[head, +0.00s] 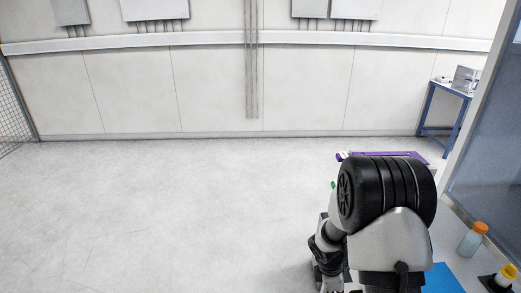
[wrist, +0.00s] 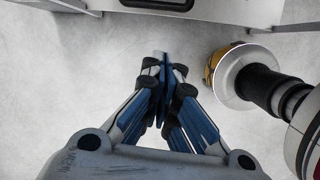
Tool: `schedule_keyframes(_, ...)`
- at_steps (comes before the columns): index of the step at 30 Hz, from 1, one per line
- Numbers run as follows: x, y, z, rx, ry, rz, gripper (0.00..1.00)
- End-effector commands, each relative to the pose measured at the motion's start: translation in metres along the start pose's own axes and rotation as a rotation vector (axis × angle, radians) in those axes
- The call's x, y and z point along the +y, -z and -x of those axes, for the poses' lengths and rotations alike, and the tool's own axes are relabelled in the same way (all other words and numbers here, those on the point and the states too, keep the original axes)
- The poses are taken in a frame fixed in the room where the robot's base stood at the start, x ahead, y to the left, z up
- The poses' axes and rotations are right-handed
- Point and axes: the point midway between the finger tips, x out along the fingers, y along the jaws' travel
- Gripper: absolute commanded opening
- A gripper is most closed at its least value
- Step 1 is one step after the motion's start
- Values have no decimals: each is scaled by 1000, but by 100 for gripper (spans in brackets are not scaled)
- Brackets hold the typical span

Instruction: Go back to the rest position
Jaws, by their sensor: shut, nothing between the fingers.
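My gripper (wrist: 162,60) points away from the camera in the wrist view. Its blue-and-grey fingers are together at the tips, with nothing between them. Pale grey floor shows around the fingertips. In the head view my arm stands at the lower right, folded, with its black ribbed joint uppermost. The arm hides much of what lies behind and below it, and the fingertips are not clear there.
An orange-capped bottle (head: 472,240) and a yellow-capped bottle (head: 505,277) stand at the lower right, near a blue sheet (head: 443,279). A purple item (head: 408,156) shows behind my arm. A blue-legged table (head: 450,89) stands far right. The floor left is clear.

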Motion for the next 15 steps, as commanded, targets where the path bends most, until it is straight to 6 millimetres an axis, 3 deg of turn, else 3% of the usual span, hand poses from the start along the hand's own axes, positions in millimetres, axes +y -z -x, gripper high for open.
schedule_keyframes(1,4,-5,27,0,-27,-67,0)
schedule_keyframes(3,3,-12,62,5,-51,-177,0)
schedule_keyframes(8,-15,-25,138,37,-98,-440,0)
schedule_keyframes(15,-69,-33,229,138,-141,-811,0)
